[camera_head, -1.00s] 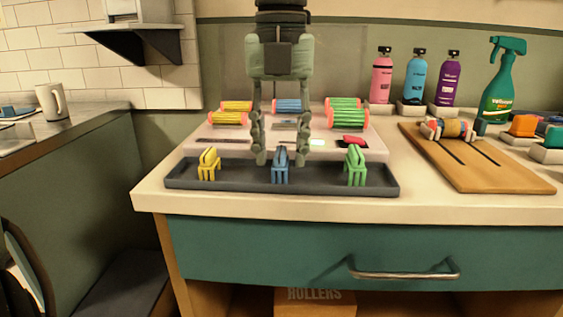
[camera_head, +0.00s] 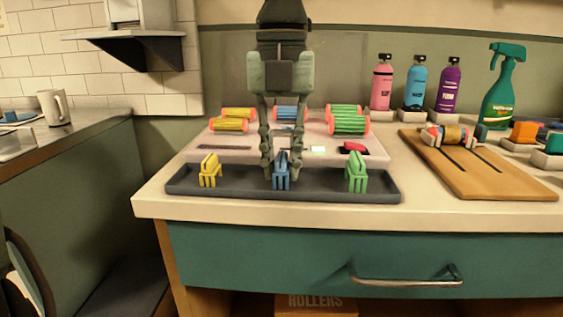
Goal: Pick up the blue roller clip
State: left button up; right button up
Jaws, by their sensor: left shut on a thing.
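The blue roller clip (camera_head: 281,178) stands upright in the dark tray (camera_head: 232,191) at the front of the counter, between a yellow clip (camera_head: 209,170) and a green clip (camera_head: 357,172). My left gripper (camera_head: 281,172) comes down from above with its fingers at both sides of the blue clip. It is shut on the clip, whose upper part is partly hidden by the fingers. The clip still appears to be at the tray's level. My right gripper is not in view.
Yellow, blue and green rollers (camera_head: 348,125) lie behind the tray. A red item (camera_head: 354,147) lies near them. Bottles (camera_head: 416,82) and a green spray bottle (camera_head: 503,87) stand at the back right. A wooden board (camera_head: 474,172) lies at the right.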

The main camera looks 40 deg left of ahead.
aim_at(280, 156)
pick_arm(q)
notch_tip(280, 156, up, 4)
jog(key=shift+s+r, duration=0.15)
jog(key=shift+r, duration=0.05)
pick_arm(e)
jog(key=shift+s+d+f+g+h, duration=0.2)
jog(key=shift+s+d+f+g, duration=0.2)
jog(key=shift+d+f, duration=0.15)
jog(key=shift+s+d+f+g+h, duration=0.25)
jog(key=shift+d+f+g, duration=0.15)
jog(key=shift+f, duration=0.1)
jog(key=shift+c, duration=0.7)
pick_arm(q)
jog(key=s+r, duration=0.6)
jog(key=s, duration=0.5)
jog(key=shift+s+d+r, duration=0.2)
jog(key=shift+d, duration=0.1)
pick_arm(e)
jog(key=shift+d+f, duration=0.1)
pick_arm(q)
jog(key=shift+d, duration=0.1)
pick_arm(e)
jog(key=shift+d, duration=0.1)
